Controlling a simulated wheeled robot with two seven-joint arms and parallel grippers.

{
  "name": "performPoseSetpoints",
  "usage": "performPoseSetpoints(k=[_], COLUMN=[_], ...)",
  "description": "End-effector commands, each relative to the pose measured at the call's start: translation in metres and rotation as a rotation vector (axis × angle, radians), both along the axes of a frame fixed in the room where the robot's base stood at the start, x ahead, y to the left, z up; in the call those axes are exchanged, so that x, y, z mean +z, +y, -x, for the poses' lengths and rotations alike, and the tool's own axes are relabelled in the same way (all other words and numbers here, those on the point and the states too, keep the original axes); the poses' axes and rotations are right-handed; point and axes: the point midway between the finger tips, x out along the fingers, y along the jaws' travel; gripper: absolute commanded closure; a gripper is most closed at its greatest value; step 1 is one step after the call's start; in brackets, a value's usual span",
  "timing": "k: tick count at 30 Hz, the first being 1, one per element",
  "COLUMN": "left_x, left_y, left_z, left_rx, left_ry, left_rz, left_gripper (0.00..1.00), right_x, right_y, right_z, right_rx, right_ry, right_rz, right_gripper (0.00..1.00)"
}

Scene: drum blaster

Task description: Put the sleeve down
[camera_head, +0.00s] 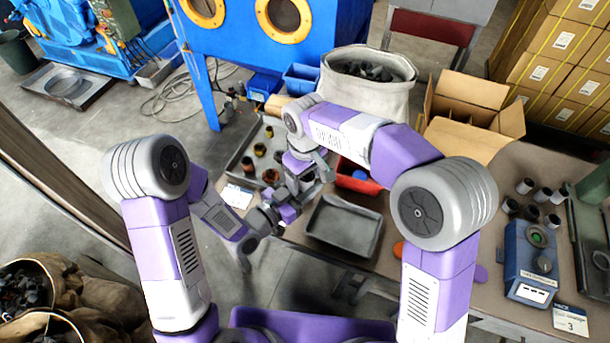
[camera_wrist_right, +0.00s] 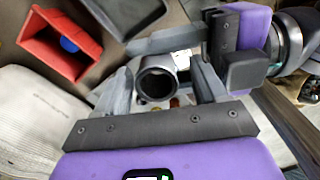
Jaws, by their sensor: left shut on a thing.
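A grey metal sleeve (camera_wrist_right: 156,80) shows end-on in the right wrist view. My left gripper (camera_wrist_right: 165,45) reaches in from the right of that view and is shut on the sleeve. My right gripper (camera_wrist_right: 162,85) is open, with its fingers on both sides of the sleeve and small gaps visible. In the head view, my left gripper (camera_head: 288,203) and my right gripper (camera_head: 302,170) meet above the near-left part of the table. The held sleeve is too small and covered to make out there.
A tray (camera_head: 240,157) with several brownish sleeves lies to the left. An empty grey tray (camera_head: 345,226) and a red bin (camera_head: 350,180) with a blue thing are to the right. Farther right are an open carton (camera_head: 466,120), loose sleeves and a blue device (camera_head: 530,262).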

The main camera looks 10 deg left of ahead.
Motion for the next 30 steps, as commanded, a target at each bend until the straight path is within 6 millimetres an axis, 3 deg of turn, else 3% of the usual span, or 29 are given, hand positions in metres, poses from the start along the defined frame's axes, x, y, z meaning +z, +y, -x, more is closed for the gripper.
performPoseSetpoints(k=[2,13,14,18,19,27,30], left_x=[0.001,0.001,0.001,0.0,0.0,-0.001,-0.01], left_y=[0.0,0.0,0.0,0.0,0.0,0.0,0.002], left_z=[0.0,0.0,-0.001,0.0,0.0,0.0,-0.001], left_rx=[0.0,0.0,0.0,0.0,0.0,0.001,0.007], left_ry=[-0.002,-0.002,-0.002,-0.001,-0.001,0.003,0.034], left_rz=[0.001,0.001,0.001,0.001,0.001,-0.003,-0.034], left_gripper=[1.0,1.0,0.5,0.28,0.24,0.24,0.24], right_x=[0.0,0.001,0.001,0.001,0.001,0.001,0.001], right_y=[0.0,0.001,0.002,0.001,0.001,0.0,0.0], right_z=[0.0,0.001,0.001,0.001,0.001,0.0,0.0], right_rx=[0.0,0.002,0.003,0.002,0.001,0.0,0.0], right_ry=[0.0,0.002,0.002,0.001,0.001,-0.001,-0.001], right_rz=[0.0,-0.002,-0.003,-0.002,-0.002,-0.001,-0.001], right_gripper=[0.4,0.95,0.95,0.95,0.95,0.95,0.95])
